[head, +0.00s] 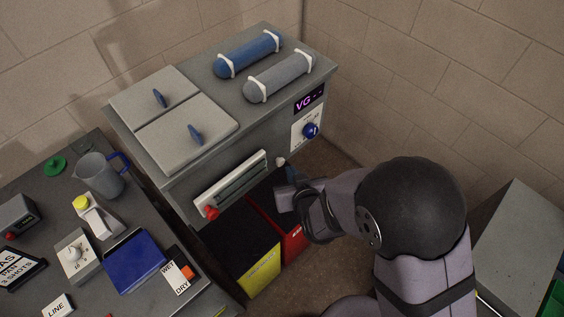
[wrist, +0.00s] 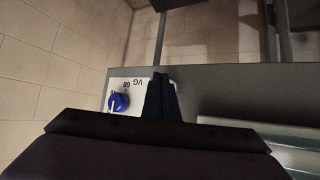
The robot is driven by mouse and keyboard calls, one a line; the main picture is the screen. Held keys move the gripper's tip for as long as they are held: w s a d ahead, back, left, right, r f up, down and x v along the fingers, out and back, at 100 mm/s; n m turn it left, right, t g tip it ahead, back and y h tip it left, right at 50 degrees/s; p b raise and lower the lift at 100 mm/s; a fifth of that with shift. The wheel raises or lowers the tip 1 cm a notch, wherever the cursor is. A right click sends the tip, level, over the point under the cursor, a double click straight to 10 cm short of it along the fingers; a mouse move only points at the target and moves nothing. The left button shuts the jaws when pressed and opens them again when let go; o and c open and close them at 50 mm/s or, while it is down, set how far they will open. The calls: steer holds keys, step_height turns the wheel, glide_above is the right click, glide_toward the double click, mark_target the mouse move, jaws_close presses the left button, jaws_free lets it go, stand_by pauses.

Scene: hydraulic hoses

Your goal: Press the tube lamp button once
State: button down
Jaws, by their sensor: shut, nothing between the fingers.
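The tube lamp (head: 235,182), a long white frame around a greenish tube, is on the front of the grey cabinet. A red knob (head: 212,213) is at its lower left end. A small pale button (head: 281,161) sticks out just past its upper right end. My gripper (head: 281,184) is shut and empty in front of the cabinet, close to the pale button. In the wrist view my shut fingers (wrist: 162,84) point at the cabinet front. A pale curved piece (wrist: 175,85) shows just behind their tips; contact cannot be told. The white lamp frame (wrist: 240,124) lies to their right.
A blue dial (head: 310,130) on a white plate and a lit "VG" display (head: 309,99) are right of the lamp. Red (head: 291,243) and yellow (head: 259,272) bins stand below. A cluttered bench (head: 143,215) is at left. Blue and grey cylinders lie on top.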

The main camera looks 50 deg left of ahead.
steer(key=shift+a, duration=0.2)
stand_by(0.5)
steer(key=shift+a, duration=0.25)
steer(key=shift+a, duration=0.5)
stand_by(1.1)
steer(key=shift+d, duration=0.15)
steer(key=shift+d+b, duration=0.3)
steer(key=shift+d, duration=0.5)
steer(key=shift+d+b, duration=0.35)
steer(key=shift+d, duration=2.15)
